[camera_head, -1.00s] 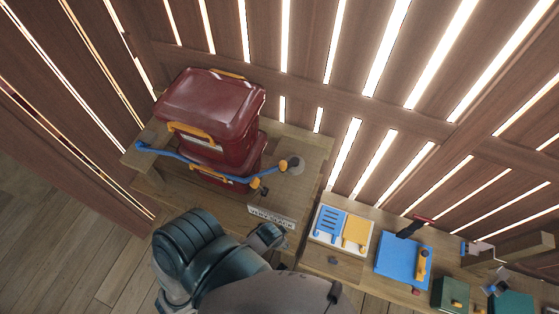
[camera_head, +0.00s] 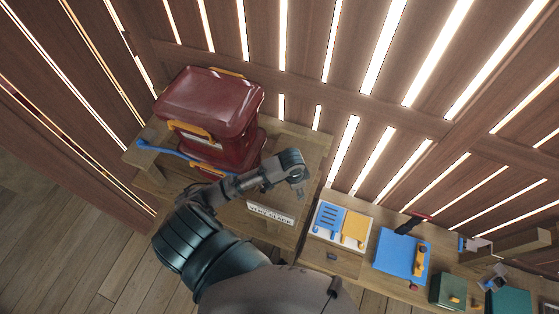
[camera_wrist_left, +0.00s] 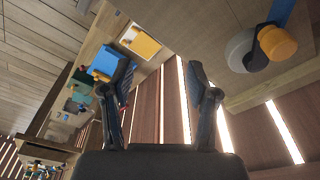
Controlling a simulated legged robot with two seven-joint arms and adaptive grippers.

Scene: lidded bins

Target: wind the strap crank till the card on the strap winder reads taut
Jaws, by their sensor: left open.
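A blue strap (camera_head: 165,150) runs across the front of two stacked dark red lidded bins (camera_head: 215,98). In the head view my left arm covers the strap winder and its crank. The card (camera_head: 270,214) on the bench edge is small and seems to read "VERY SLACK". My left gripper (camera_head: 298,178) is over the right part of the bench, beside the bins. In the left wrist view its fingers (camera_wrist_left: 160,85) are apart with nothing between them. The winder's grey disc (camera_wrist_left: 239,50) and orange knob (camera_wrist_left: 278,43) are right of the fingers, apart from them. My right gripper is out of view.
To the right of the bench, a lower bench carries a panel with blue and yellow plates (camera_head: 341,226), a blue box (camera_head: 402,254) and a green box (camera_head: 448,290). A slatted wooden wall (camera_head: 330,100) stands close behind. Open floor (camera_head: 60,250) is at the left.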

